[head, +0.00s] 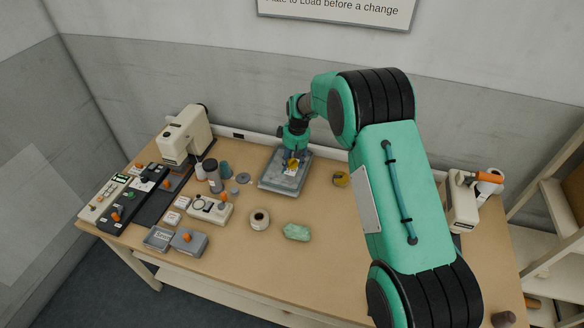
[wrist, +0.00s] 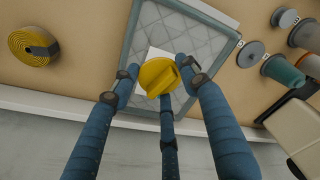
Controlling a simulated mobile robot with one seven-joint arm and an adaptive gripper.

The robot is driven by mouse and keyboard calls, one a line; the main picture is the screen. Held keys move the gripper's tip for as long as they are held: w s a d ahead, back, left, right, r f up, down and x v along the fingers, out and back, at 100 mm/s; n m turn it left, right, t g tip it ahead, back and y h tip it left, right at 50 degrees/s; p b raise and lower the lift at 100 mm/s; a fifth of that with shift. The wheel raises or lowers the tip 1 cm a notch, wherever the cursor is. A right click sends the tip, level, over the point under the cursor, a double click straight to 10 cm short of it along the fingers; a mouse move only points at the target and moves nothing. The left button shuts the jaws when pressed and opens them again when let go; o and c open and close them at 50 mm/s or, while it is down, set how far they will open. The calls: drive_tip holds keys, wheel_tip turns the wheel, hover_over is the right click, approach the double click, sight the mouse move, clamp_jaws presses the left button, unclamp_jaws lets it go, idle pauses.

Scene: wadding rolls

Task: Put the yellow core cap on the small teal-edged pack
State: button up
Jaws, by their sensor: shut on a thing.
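The yellow core cap (wrist: 158,77) is round with a raised bar across its top. My gripper (wrist: 162,82) is shut on it, its blue fingers around the cap. In the head view my gripper (head: 293,158) is over a grey tray (head: 268,184), with the yellow cap (head: 292,163) at its fingertips. The tray has a quilted-looking floor and a grey-teal rim in the wrist view (wrist: 226,45). A white card or label (wrist: 152,53) lies in it, partly hidden by the cap. A small pale green pack (head: 297,232) lies on the table; I cannot tell its edge colour.
A yellow roll (head: 341,179) lies right of the tray. A white roll (head: 260,219) stands in front of it. Cups, spools, a cream machine (head: 187,135) and control boxes crowd the left. Another cream device (head: 461,205) stands at the right. The table's front middle is clear.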

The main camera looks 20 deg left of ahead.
sight(293, 164)
drive_tip(key=shift+f+b, duration=0.3)
drive_tip(key=shift+f, duration=1.4)
drive_tip(key=shift+f, duration=0.2)
drive_tip(key=o, duration=0.8)
drive_tip(key=shift+r, duration=0.1)
drive_tip(key=r, duration=0.4)
drive_tip(key=d+r+p, duration=0.1)
drive_tip(key=r, duration=0.7)
drive_tip(key=shift+s+d, duration=0.25)
drive_tip(key=shift+s, duration=0.15)
